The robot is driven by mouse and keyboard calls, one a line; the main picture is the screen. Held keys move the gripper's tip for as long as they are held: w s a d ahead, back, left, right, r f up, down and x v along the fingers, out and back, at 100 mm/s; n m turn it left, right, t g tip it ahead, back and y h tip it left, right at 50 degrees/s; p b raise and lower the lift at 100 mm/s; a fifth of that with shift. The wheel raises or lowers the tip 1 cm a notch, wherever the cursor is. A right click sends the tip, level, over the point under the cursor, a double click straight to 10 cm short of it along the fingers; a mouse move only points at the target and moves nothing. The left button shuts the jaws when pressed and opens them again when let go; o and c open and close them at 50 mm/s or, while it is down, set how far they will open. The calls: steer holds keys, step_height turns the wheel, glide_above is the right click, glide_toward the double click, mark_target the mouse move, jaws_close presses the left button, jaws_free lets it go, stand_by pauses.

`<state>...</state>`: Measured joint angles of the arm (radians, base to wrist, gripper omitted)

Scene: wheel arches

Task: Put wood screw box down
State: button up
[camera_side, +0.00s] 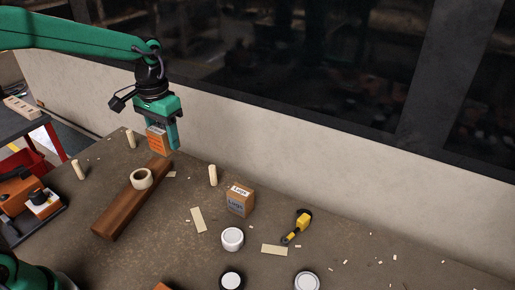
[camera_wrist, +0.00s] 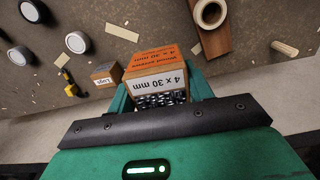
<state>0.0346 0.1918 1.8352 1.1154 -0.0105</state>
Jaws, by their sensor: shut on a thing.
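The wood screw box (camera_wrist: 158,75) is an orange and cardboard box with a "4 x 30 mm" label; silver screws show in its open side in the wrist view. My gripper (camera_wrist: 160,98) is shut on it, one finger on each side. In the side view the box (camera_side: 156,139) hangs between the fingers of my gripper (camera_side: 162,138), near the far end of the wooden plank. I cannot tell whether its underside is clear of the table.
A wooden plank (camera_side: 118,215) bears a tape roll (camera_side: 142,179). The table's right part (camera_side: 400,255) holds only small scraps.

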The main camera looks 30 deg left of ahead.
steer(key=w+d+f+m, duration=0.2)
steer(key=d+m, duration=0.3)
steer(key=d, duration=2.3)
steer(key=s+d+f+m, duration=0.25)
steer(key=s+d, duration=0.55)
steer(key=d, duration=0.4)
steer(key=s+d+f+m, duration=0.1)
steer(key=s+d+f, duration=0.2)
steer(key=s+d, duration=0.75)
steer(key=w+f, duration=0.2)
steer(key=w, duration=0.2)
steer(key=w+f, duration=0.2)
steer(key=w, duration=0.3)
steer(key=w+d+f, duration=0.1)
steer(key=w+f, duration=0.1)
steer(key=w, duration=0.3)
steer(key=shift+w+f, duration=0.25)
steer(key=shift+f, duration=0.1)
steer(key=shift+f, duration=1.9)
steer(key=shift+f, duration=0.15)
